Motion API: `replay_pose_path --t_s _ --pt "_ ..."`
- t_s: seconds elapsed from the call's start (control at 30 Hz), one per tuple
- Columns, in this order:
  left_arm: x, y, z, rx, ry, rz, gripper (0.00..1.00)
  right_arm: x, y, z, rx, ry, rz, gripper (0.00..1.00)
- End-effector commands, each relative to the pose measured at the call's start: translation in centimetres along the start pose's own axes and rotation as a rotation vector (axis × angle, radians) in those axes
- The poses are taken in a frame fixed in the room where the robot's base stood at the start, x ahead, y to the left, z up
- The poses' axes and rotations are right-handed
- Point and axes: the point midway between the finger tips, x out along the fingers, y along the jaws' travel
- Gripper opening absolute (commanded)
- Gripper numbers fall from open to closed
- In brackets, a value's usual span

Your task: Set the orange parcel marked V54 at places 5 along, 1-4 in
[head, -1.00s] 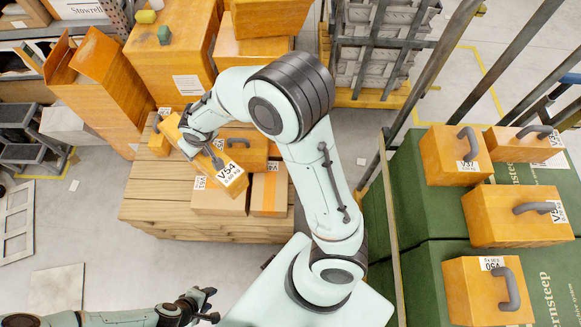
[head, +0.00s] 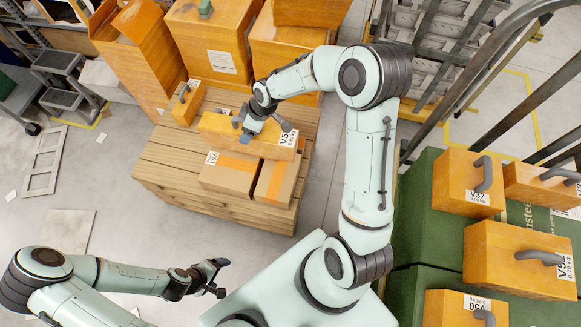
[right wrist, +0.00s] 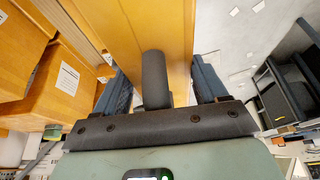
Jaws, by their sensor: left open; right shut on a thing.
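The orange parcel V54 (head: 224,131) is long, with a white label at its right end. It is over the slatted wooden platform (head: 160,175), behind two brown cartons; I cannot tell whether it touches anything below. My right gripper (head: 247,127) is shut on its dark handle (right wrist: 154,78); the handle stands between the fingers in the right wrist view. The parcel hides part of the platform and of what stands behind it. My left gripper (head: 217,277) is open and empty at the lower left, away from the platform.
Brown cartons (head: 229,174) stand at the platform's front, and a small handled orange parcel (head: 186,107) at its left. Large orange boxes (head: 205,55) stand behind. Handled orange parcels (head: 467,170) sit on green crates (head: 415,215) at right, beside grey rails (head: 470,75).

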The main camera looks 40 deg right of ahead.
Motion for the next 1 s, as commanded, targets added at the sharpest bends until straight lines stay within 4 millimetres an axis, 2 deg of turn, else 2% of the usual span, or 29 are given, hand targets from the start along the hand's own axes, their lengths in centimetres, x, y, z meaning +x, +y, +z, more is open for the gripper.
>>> replay_pose_path --t_s 0.27,0.5,0.7,0.8,1.0 --pt "0.4 -0.3 0.5 -0.002 -0.006 -0.002 0.82 1.6 1.4 2.7 -0.366 0.001 -0.156 0.0" --pt "0.9 -0.6 0.9 -0.004 -0.011 -0.004 0.82 2.5 3.0 6.0 -0.809 0.003 -0.341 0.0" --pt "1.3 -0.9 1.3 -0.005 -0.016 -0.005 0.82 1.9 5.0 9.3 -1.176 0.001 -0.49 0.0" --pt "1.4 -1.0 1.4 -0.006 -0.017 -0.006 0.82 1.3 5.8 10.7 -1.302 -0.001 -0.542 0.0" --pt "1.5 -1.0 1.5 -0.006 -0.018 -0.006 0.82 0.7 6.7 12.2 -1.425 -0.001 -0.594 0.0"
